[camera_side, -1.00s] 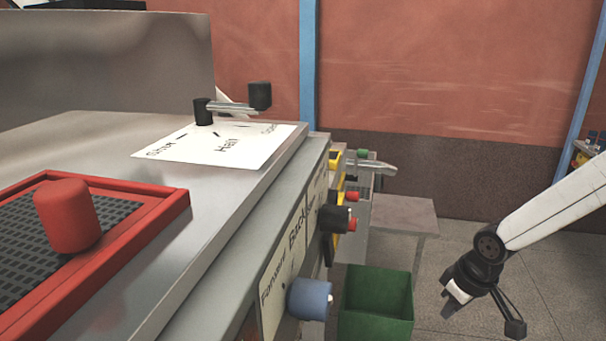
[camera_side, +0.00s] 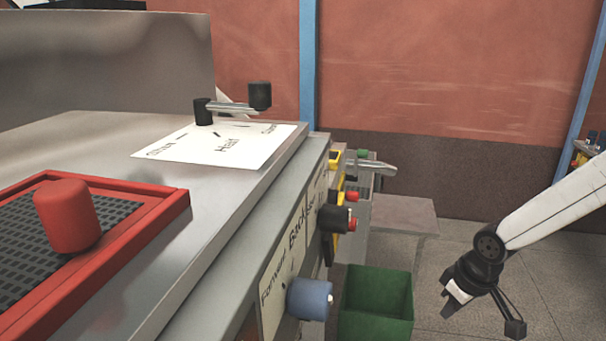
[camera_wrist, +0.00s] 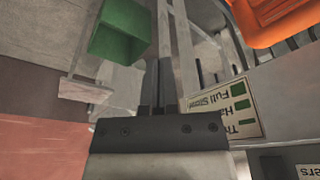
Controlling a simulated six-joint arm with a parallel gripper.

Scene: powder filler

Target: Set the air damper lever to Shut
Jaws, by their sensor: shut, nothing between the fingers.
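The air damper lever (camera_side: 232,107) stands on the metal cabinet top in the side view. It has a black pivot, a silver bar and a black upright knob (camera_side: 260,95). The bar points right from the pivot, toward the Open end of the white label plate (camera_side: 205,154). The word Shut is at the plate's left end and Half is in the middle. My gripper (camera_side: 456,294) is at the lower right, well away from the lever and below it. In the wrist view its dark fingers (camera_wrist: 154,88) are together and empty. The lever is not recognisable in the wrist view.
A red knob (camera_side: 67,215) stands over a red-framed grille at the left. A blue knob (camera_side: 309,299) and other controls stick out from the cabinet front. A green bin (camera_side: 376,306) stands between cabinet and gripper; it also shows in the wrist view (camera_wrist: 120,32).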

